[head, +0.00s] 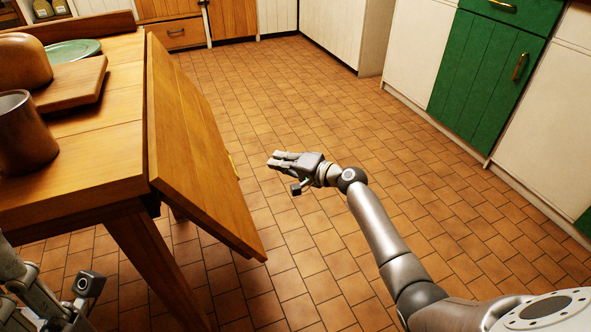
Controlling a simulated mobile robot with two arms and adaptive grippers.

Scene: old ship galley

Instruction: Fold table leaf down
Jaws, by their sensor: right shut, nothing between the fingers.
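The wooden table (95,155) stands at the left. Its leaf (195,145) hangs from the table's right edge, sloping steeply down and outward to the right. A small brass-coloured piece (233,165) shows at the leaf's far edge. My right gripper (273,160) is shut and empty, to the right of the leaf and apart from it, pointing left. Part of my left arm shows at the bottom left corner, but its fingertips are not clearly visible.
On the tabletop are a brown mug (25,140), a wooden board (75,85) with a loaf (22,60), and a green plate (75,50). Green and white cabinets (485,75) line the right. The tiled floor (340,110) between is clear.

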